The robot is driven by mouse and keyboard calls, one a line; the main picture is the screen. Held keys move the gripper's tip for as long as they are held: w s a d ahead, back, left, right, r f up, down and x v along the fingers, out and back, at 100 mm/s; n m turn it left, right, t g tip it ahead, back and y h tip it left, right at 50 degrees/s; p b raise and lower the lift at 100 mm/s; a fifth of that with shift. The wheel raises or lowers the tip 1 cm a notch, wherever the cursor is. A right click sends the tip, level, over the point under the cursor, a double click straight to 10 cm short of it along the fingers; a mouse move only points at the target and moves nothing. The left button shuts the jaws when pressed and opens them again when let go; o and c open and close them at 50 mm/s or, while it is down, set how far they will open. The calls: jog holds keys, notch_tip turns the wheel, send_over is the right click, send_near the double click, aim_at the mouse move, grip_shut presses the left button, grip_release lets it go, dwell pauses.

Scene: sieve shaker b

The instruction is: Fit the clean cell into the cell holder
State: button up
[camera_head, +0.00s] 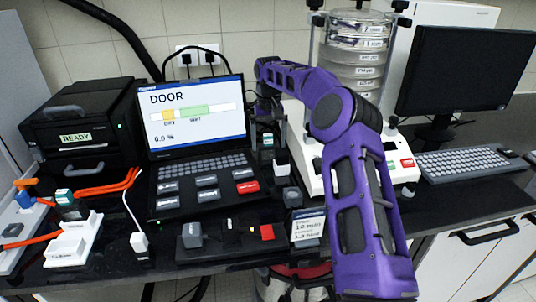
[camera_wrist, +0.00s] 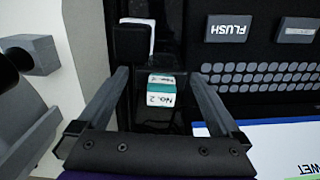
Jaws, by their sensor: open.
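A small block-shaped cell with a teal and white label reading "No. 2" (camera_wrist: 161,90) lies between my fingers in the wrist view. It also shows in the head view (camera_head: 267,140), just right of the laptop. My gripper (camera_wrist: 159,76) is open, with one finger on each side of the cell and a gap to both. In the head view my gripper (camera_head: 268,118) is partly hidden behind the laptop's edge and my purple arm. A similar teal-topped piece (camera_head: 65,203) stands in a white stand (camera_head: 75,240) at the left. I cannot tell which part is the cell holder.
The laptop (camera_head: 198,120) shows "DOOR", with keys in front. A black box marked "READY" (camera_head: 80,138) stands left. The sieve shaker (camera_head: 355,75) and monitor (camera_head: 458,70) stand right.

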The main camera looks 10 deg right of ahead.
aim_at(268, 145)
jog(key=shift+s+f, duration=0.1)
jog(key=shift+f, duration=2.05)
